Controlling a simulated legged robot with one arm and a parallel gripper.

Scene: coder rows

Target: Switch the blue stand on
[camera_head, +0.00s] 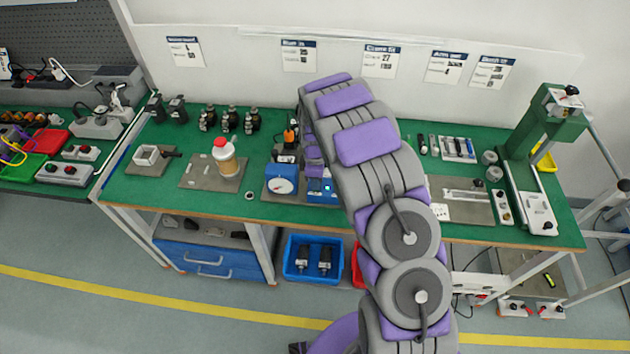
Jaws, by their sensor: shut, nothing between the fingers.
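The blue stand (281,195) sits on the green workbench, left of my arm. A round white dial is on its front left. A blue box part (322,197) with a small pale spot on its face stands at its right, close to my arm. My arm rises from the bottom of the view and bends over the bench. My gripper (313,168) points down at the blue box part, shut and empty. I cannot tell whether it touches the stand. My arm hides the area right of the stand, and the switch cannot be made out.
On the green bench (130,190), a white bottle with a red cap (225,157) stands left of the stand. Several small dark devices (230,120) stand behind it. A green press (545,125) stands at the right end. A blue bin (312,262) is below.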

